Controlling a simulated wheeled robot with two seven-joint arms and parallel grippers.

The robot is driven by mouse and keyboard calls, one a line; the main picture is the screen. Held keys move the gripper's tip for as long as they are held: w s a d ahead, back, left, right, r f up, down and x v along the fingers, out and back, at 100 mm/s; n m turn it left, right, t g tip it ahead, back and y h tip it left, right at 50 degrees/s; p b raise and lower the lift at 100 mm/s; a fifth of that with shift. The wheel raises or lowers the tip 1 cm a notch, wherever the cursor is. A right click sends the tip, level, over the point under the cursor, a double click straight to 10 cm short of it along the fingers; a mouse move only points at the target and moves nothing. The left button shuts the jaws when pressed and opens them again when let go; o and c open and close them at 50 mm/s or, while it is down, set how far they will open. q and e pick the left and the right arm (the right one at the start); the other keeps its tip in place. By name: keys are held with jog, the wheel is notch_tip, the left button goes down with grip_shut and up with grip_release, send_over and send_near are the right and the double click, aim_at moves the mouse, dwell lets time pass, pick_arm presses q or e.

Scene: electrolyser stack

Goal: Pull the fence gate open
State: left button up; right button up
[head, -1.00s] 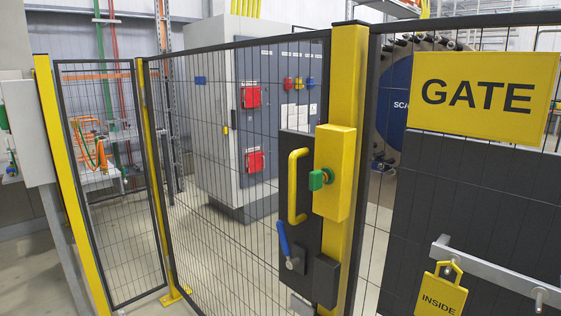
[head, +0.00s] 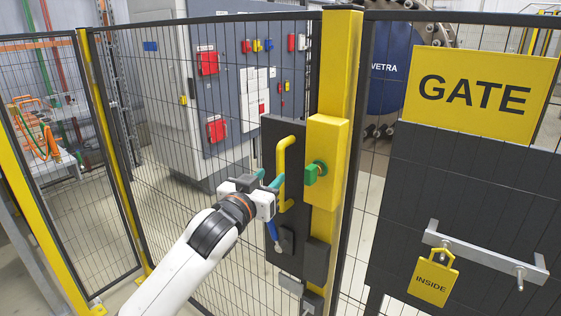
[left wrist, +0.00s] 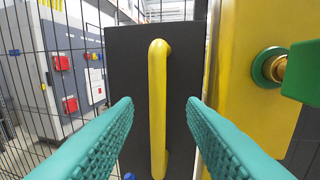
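The fence gate is a mesh panel with a dark frame (head: 230,17), standing in line beside the yellow post (head: 340,60). Its dark plate (head: 268,130) carries an upright yellow pull handle (head: 281,160), also seen in the left wrist view (left wrist: 157,70). A blue lever (head: 273,234) is below the handle, partly hidden by my arm. My left gripper (head: 270,180) is at the handle, open. In the left wrist view its teal fingers (left wrist: 160,108) are spread to either side of the handle; contact cannot be told. My right gripper is not in view.
A yellow lock box (head: 327,135) with a green key or knob (head: 312,172) sits on the post, close right of the handle. A yellow "INSIDE" padlock tag (head: 432,282) hangs from a bar below the GATE sign (head: 480,92). A grey cabinet (head: 180,90) stands behind the mesh.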

aim_at(279, 167)
pick_arm(q)
jog(key=p+x, duration=0.1)
jog(key=x, duration=0.5)
jog(key=shift+w+p, duration=0.25)
jog(key=shift+p, duration=0.05)
jog(key=shift+w+d, duration=0.2)
jog(key=shift+w, duration=0.2)
jog(key=c, duration=0.7)
grip_shut()
